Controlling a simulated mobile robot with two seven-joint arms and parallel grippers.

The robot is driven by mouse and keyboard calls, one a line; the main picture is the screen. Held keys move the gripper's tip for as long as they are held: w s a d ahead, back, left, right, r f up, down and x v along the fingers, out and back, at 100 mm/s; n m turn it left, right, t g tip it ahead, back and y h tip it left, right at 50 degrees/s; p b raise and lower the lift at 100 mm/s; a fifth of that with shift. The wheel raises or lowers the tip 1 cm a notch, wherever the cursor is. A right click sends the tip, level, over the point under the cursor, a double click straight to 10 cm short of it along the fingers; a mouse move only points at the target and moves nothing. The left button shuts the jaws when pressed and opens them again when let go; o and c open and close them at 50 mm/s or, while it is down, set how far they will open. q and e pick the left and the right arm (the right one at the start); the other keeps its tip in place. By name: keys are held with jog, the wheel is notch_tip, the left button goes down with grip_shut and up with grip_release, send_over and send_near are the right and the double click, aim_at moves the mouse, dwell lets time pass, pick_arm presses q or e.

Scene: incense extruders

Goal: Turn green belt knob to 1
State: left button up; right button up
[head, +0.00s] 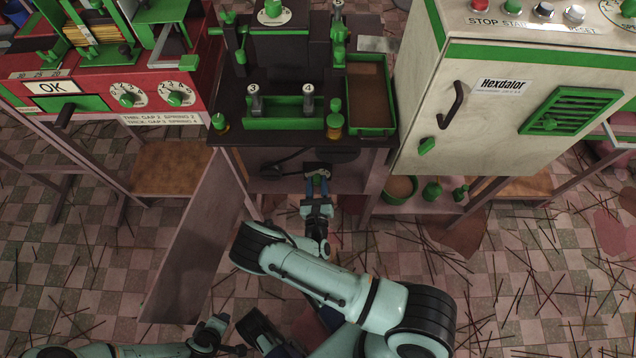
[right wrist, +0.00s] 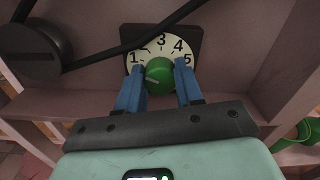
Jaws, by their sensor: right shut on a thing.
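The green belt knob (right wrist: 159,75) sits on a pale round dial (right wrist: 162,46) on a dark square plate, marked 1 to 5. A short light line on the knob points left and slightly down, below the 1. My right gripper (right wrist: 158,92) has its blue fingers on either side of the knob, shut on it. In the head view my right gripper (head: 318,186) reaches under the dark machine's tabletop, and the knob is mostly hidden there.
A black belt (right wrist: 120,48) and dark pulley (right wrist: 40,50) lie left of the knob. A slanted board (head: 195,245) stands left of my right arm. The white cabinet (head: 430,90) is at right. Thin sticks litter the checkered floor.

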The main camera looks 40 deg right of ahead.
jog(key=shift+n, duration=0.3)
jog(key=o, duration=1)
jog(key=shift+o, duration=0.2)
